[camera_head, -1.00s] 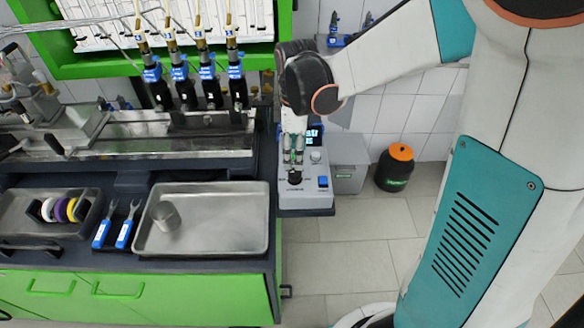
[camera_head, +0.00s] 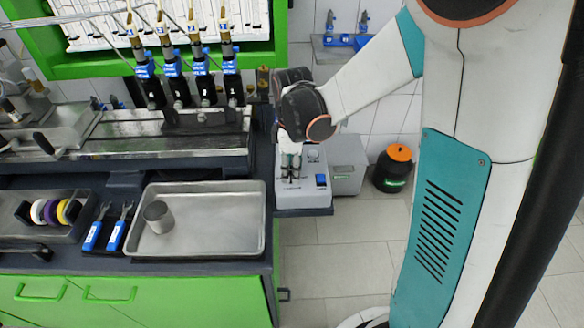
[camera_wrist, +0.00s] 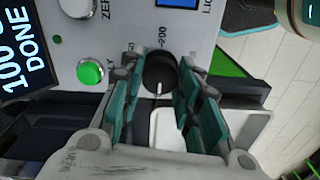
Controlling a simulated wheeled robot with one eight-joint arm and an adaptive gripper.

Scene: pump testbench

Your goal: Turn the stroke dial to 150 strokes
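The stroke dial (camera_wrist: 160,73) is a round black knob with a white pointer line, on the light grey face of a control box (camera_head: 315,190). In the wrist view the pointer lies toward the bottom of the picture, and a "-200" mark sits above the dial. My gripper (camera_wrist: 159,68) is open, with one teal-padded finger on each side of the dial. Narrow gaps seem to show between pads and dial; contact cannot be told. In the head view my gripper (camera_head: 290,164) points down at the box and largely hides the dial.
Beside the dial are a green button (camera_wrist: 90,72), a silver knob (camera_wrist: 75,5) marked ZERO and a blue switch (camera_wrist: 176,3). A screen (camera_wrist: 22,55) reads "100" and "DONE". A metal tray (camera_head: 200,245) with a cup (camera_head: 158,217) lies left of the box.

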